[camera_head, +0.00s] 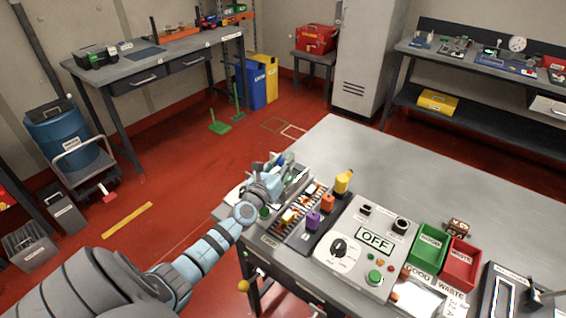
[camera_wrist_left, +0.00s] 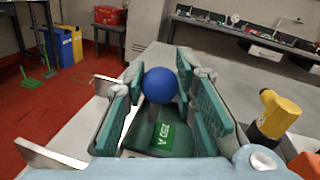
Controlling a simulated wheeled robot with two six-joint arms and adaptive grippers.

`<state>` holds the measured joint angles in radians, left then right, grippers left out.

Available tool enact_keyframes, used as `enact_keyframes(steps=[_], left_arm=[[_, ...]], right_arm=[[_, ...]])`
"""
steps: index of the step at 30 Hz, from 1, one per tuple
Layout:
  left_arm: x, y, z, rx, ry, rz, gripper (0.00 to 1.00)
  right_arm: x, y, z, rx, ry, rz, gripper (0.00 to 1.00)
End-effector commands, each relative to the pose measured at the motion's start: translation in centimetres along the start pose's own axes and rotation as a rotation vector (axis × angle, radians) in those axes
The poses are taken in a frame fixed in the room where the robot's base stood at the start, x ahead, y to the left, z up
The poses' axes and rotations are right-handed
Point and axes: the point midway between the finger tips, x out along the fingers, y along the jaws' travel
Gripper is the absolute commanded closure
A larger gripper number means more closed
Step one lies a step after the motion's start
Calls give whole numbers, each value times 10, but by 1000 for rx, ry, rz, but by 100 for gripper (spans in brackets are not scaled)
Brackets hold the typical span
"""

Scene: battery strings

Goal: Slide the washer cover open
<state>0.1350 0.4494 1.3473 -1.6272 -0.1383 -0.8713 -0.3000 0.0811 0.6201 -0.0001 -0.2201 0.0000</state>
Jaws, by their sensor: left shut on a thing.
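My left gripper (camera_head: 282,167) is at the left end of the workbench, over a low grey unit whose parts are largely hidden by the hand. In the left wrist view its teal finger pads (camera_wrist_left: 168,95) stand on both sides of a round blue knob (camera_wrist_left: 160,85), and it is shut on this knob. A dark green surface with a bright green label (camera_wrist_left: 165,136) lies below the knob. I cannot make out the washer cover's outline or how far it is open. My right gripper is not in view.
A yellow-handled tool (camera_head: 343,182) stands right of the hand, beside a rack with orange and purple parts (camera_head: 313,219). A grey control box showing OFF (camera_head: 374,240), a green bin (camera_head: 428,245) and a red bin (camera_head: 461,263) stand further right. The bench's back is clear.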

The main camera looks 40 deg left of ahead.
Motion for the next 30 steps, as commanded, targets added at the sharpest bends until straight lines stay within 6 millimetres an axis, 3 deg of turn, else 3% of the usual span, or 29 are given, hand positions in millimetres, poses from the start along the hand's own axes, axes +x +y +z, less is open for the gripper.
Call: enact_keyframes(steps=[8,18,29,30], left_arm=[[2,10,-1,2,0,1,100],[15,75,9,4,-1,1,100],[15,82,16,1,-1,5,100],[15,82,16,1,-2,5,69]], right_arm=[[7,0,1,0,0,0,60],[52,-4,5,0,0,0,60],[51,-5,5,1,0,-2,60],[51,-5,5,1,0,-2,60]])
